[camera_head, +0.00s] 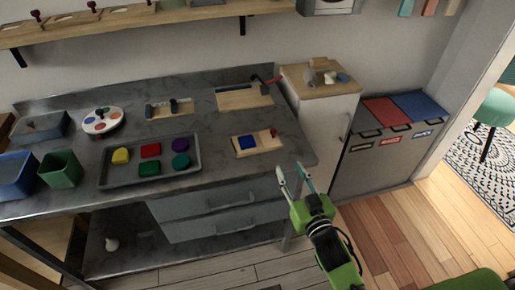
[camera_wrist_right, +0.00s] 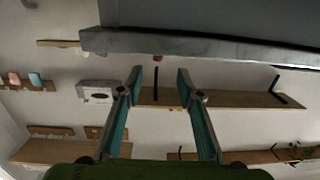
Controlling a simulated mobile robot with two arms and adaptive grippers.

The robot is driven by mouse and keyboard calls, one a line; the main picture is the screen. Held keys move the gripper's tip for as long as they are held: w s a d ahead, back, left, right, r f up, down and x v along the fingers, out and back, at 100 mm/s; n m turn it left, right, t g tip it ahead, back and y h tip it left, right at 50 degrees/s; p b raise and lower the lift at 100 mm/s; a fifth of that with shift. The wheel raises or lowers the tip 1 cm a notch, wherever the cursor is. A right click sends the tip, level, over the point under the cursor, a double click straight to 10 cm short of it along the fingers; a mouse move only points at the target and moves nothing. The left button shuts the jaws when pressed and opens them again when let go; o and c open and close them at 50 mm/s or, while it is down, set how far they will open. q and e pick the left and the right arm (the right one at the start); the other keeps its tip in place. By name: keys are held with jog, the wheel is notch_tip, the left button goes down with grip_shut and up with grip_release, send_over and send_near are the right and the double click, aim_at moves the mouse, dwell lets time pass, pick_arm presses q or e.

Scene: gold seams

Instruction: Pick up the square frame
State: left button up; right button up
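No thing is clearly recognisable as a loose square frame. A pale wooden board (camera_head: 257,141) with a blue square (camera_head: 247,142) on it lies at the right front of the grey counter (camera_head: 215,150). My right gripper (camera_head: 291,172) is open and empty, just off the counter's front right corner, to the right of and nearer than that board. In the right wrist view its two teal fingers (camera_wrist_right: 160,76) stand apart with nothing between them. My left gripper is not in view.
A grey tray (camera_head: 106,184) with several coloured pieces lies left of the board. A flat wooden piece (camera_head: 243,98) lies farther back. A cabinet (camera_head: 322,115) and bins (camera_head: 372,160) stand right. The counter edge (camera_wrist_right: 205,45) shows close in the wrist view.

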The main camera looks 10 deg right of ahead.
jog(key=shift+w+r, duration=0.25)
jog(key=shift+r, duration=0.3)
jog(key=shift+w+r, duration=0.2)
jog(key=shift+r, duration=0.35)
send_near(275, 132)
jog(key=w, duration=0.2)
jog(key=shift+w+a+f, duration=0.2)
jog(key=shift+w+f, duration=0.1)
jog(key=shift+w, duration=0.05)
jog(key=shift+w+r+p, duration=0.1)
jog(key=shift+w+p, duration=0.25)
jog(key=shift+w, duration=0.4)
jog(key=w, duration=0.4)
jog(key=shift+w+a, duration=0.1)
jog(key=shift+w, duration=0.15)
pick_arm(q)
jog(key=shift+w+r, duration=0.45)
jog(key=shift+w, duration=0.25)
pick_arm(e)
grip_shut()
